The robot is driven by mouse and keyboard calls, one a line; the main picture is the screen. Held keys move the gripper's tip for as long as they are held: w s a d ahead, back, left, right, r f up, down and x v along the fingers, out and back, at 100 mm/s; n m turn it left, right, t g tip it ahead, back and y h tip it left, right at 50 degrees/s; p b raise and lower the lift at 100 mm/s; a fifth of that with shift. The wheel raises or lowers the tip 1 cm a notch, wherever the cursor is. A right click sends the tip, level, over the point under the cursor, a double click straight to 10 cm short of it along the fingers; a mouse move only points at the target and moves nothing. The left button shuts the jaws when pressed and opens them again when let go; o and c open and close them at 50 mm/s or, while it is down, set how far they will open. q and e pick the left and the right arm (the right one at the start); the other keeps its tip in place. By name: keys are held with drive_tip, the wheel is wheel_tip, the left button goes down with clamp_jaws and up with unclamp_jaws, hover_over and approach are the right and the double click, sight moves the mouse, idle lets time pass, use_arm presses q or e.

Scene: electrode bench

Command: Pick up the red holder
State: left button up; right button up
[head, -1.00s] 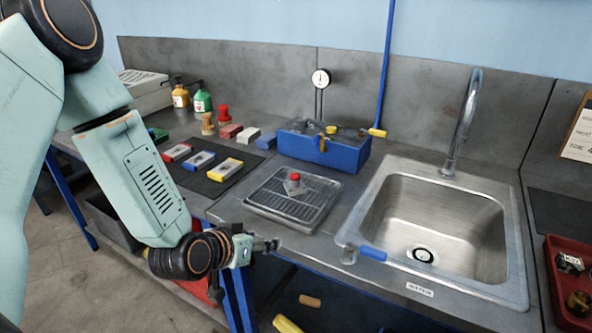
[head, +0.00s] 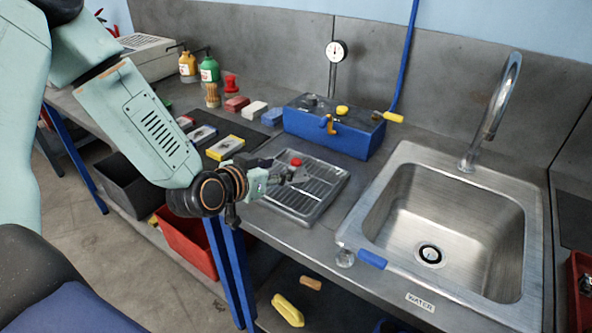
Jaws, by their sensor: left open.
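A small piece with a red top (head: 296,162) and a grey lower part stands on the slotted metal drying tray (head: 325,199), left of the sink. My left gripper (head: 284,179) is open at the tray's left side. Its fingers reach right, close to the grey lower part and partly in front of it. I cannot tell whether they touch it. My right gripper is out of view.
A yellow holder (head: 225,147) and a blue one (head: 203,133) lie on the mat. A blue box (head: 333,133) stands behind the tray. The sink (head: 455,240) is to the right, with a blue-handled item (head: 372,259) at its front-left corner.

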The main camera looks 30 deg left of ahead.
sight(295, 164)
use_arm(q)
drive_tip(key=shift+w+d+f, duration=0.15)
drive_tip(key=shift+w+f, duration=0.1)
drive_tip(key=shift+w, duration=0.15)
drive_tip(key=shift+w+d, duration=0.3)
drive_tip(key=shift+d, duration=0.35)
drive_tip(key=shift+w+d, duration=0.15)
drive_tip(key=shift+w+f+b, duration=0.15)
drive_tip(key=shift+w+b, duration=0.15)
drive_tip(key=shift+b, duration=0.1)
drive_tip(key=x, duration=0.3)
drive_tip(key=shift+w+a+f, duration=0.1)
drive_tip(key=shift+a+f, duration=0.05)
drive_tip(key=shift+a, duration=0.1)
drive_tip(key=shift+w+d+f, duration=0.1)
drive_tip(key=shift+w+d, duration=0.1)
drive_tip(key=shift+w, duration=0.15)
drive_tip(key=shift+d, duration=0.2)
drive_tip(key=shift+s+a, duration=0.15)
drive_tip(key=shift+a, duration=0.2)
drive_tip(key=c, duration=0.3)
drive_tip(key=shift+d, duration=0.25)
drive_tip(key=c, duration=0.5)
clamp_jaws()
drive_tip(key=shift+a, duration=0.2)
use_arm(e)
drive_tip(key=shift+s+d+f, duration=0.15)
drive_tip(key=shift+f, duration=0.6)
